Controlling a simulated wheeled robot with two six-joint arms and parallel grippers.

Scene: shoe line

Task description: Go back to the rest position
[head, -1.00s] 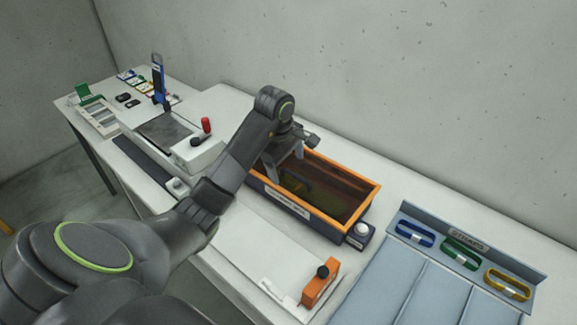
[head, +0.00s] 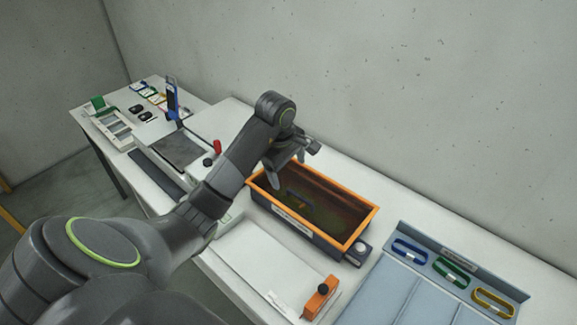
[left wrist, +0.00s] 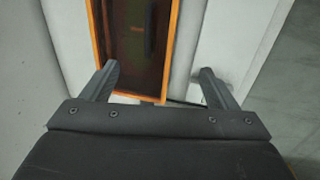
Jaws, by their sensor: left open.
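My left gripper (head: 288,172) is open, above the left end of an orange-rimmed bin (head: 365,222) in the head view. In the left wrist view its two fingers (left wrist: 160,85) are spread with nothing between them, and the bin (left wrist: 174,45) lies beyond the tips. Something dark lies inside the bin, too dim to make out. My left arm reaches across from the lower left and hides part of the table. My right gripper is not in view.
A white board with an orange clamp (head: 321,297) lies in front of the bin. A grey rack (head: 405,270) with blue, green and yellow loops stands at the right. A press-like device with a red knob (head: 217,146) and a blue upright part (head: 172,98) stands at the left.

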